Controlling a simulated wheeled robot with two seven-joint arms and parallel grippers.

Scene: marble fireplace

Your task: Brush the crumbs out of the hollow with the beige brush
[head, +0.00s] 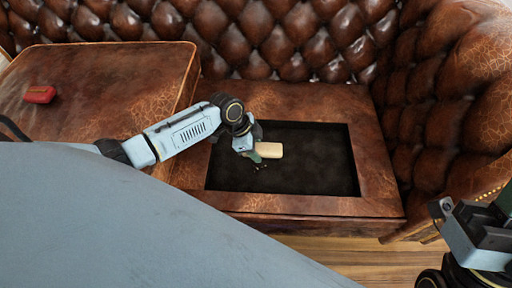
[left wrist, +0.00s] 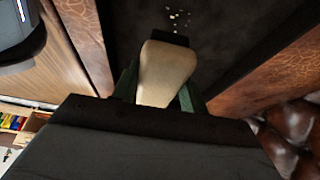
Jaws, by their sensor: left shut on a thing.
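The beige brush (head: 269,150) is held in my left gripper (head: 254,150), whose jaws are shut on it. The brush and gripper are over the left part of the dark hollow (head: 315,165) in the brown leather block. In the left wrist view the brush (left wrist: 165,72) points to the dark floor of the hollow (left wrist: 225,50). Small pale crumbs (left wrist: 178,20) lie just beyond its tip. A few crumbs (head: 257,166) also show beside the brush in the head view. I cannot tell whether the brush touches the floor. My right gripper (head: 470,225) is at the lower right, and its jaws are unclear.
The hollow has a raised leather rim (head: 300,204) all around. A tufted leather backrest (head: 280,40) stands behind and to the right. A red object (head: 40,94) lies on the leather surface (head: 100,80) at left. Wooden floor (head: 340,252) shows in front.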

